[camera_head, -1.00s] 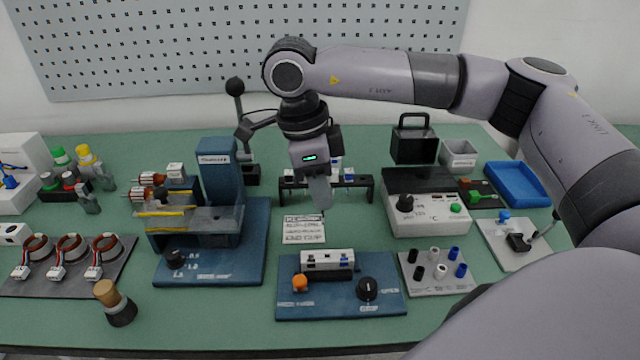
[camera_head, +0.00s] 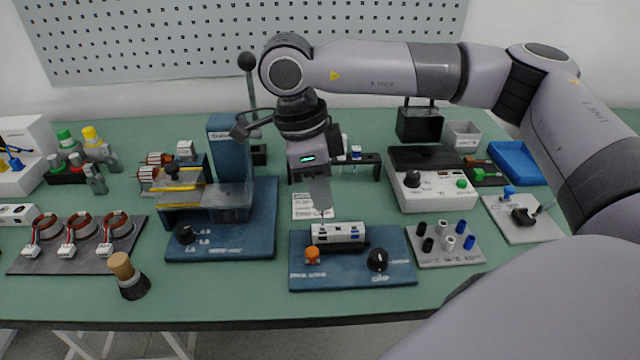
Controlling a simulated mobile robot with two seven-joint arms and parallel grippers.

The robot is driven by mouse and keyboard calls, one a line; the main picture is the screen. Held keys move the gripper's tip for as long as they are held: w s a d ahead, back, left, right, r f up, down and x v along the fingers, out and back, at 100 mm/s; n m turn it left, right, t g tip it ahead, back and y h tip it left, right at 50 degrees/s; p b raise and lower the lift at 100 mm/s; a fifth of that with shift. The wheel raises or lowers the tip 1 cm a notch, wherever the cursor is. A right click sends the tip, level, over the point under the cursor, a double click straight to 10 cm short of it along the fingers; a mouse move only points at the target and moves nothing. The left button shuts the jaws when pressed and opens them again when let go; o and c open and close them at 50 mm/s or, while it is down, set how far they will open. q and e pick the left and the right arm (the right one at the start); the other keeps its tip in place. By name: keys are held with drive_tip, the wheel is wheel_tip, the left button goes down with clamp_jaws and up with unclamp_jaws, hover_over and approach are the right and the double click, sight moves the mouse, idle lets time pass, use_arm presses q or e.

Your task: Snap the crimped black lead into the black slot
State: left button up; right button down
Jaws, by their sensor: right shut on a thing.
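My right gripper (camera_head: 321,204) points down just above the white connector block (camera_head: 338,233). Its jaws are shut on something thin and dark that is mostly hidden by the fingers. I take it for the black lead, but it is too small to tell. The white block sits on a blue fixture base (camera_head: 300,279) with an orange knob (camera_head: 312,255) and a black dial (camera_head: 377,260). Small dark and blue marks show on the block. I cannot tell which is the black slot, or whether the held piece touches the block. My left gripper is out of view.
A blue press (camera_head: 229,150) stands left of the fixture, and a black rack (camera_head: 370,163) stands behind the gripper. A grey tray of coloured pegs (camera_head: 455,259) and a white tester (camera_head: 430,195) are to the right. Several coil stators (camera_head: 82,229) lie at left.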

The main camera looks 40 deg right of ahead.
drive_tip(key=shift+f, duration=0.25)
drive_tip(key=shift+f+b, duration=0.1)
drive_tip(key=shift+b, duration=0.35)
idle(0.5)
drive_tip(key=shift+f+b, duration=0.45)
drive_tip(key=shift+f, duration=0.05)
idle(0.4)
drive_tip(key=shift+f+b, duration=0.4)
drive_tip(key=shift+f, duration=0.1)
drive_tip(key=shift+f+b, duration=0.5)
drive_tip(key=shift+f, duration=0.05)
drive_tip(key=shift+f, duration=0.1)
idle(0.5)
drive_tip(key=c, duration=1)
unclamp_jaws()
